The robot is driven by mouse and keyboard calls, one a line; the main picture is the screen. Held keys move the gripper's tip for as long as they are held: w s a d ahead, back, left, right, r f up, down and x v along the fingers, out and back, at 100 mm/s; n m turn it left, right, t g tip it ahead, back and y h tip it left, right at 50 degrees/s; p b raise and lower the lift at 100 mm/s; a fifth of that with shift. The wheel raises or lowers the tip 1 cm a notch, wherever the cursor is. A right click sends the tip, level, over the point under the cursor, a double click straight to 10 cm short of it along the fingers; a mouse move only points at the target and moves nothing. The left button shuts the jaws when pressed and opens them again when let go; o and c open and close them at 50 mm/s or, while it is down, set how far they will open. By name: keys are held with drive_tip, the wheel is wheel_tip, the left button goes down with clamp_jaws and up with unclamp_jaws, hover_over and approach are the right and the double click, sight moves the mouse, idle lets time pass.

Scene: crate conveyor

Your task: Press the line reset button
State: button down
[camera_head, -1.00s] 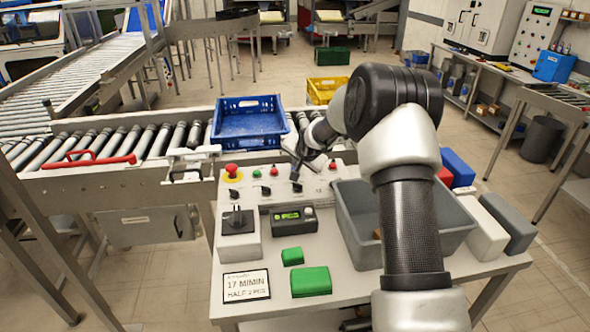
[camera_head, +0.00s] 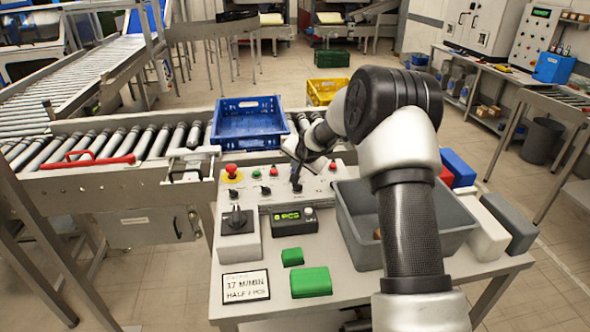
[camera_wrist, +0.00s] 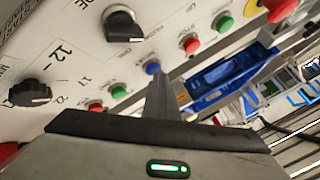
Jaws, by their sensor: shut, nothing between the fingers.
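The sloped white control panel (camera_head: 319,188) stands on the table beside the conveyor, with buttons and black knobs. In the wrist view a small blue button (camera_wrist: 153,68) sits on the panel between a green button (camera_wrist: 119,90) and a red button (camera_wrist: 191,46). My gripper (camera_wrist: 160,78) is shut and empty. Its fingertips are right by the blue button and overlap its edge; I cannot tell whether they touch it. In the head view my gripper (camera_head: 298,172) is over the panel, and the blue button is hidden there. The button labels are not clearly readable.
A red emergency stop (camera_head: 231,170) is at the panel's left end. A grey bin (camera_head: 352,225) stands right of the panel, under my arm. A box with a green display (camera_head: 288,216) and green blocks (camera_head: 311,281) are in front. A blue crate (camera_head: 249,142) is on the rollers behind.

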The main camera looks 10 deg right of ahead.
drive_tip(key=shift+r, duration=0.75)
drive_tip(key=shift+r+p, duration=0.15)
drive_tip(key=shift+p, duration=0.15)
wheel_tip(320, 180, up, 5)
drive_tip(key=shift+f+p, duration=0.1)
drive_tip(key=shift+p, duration=0.85)
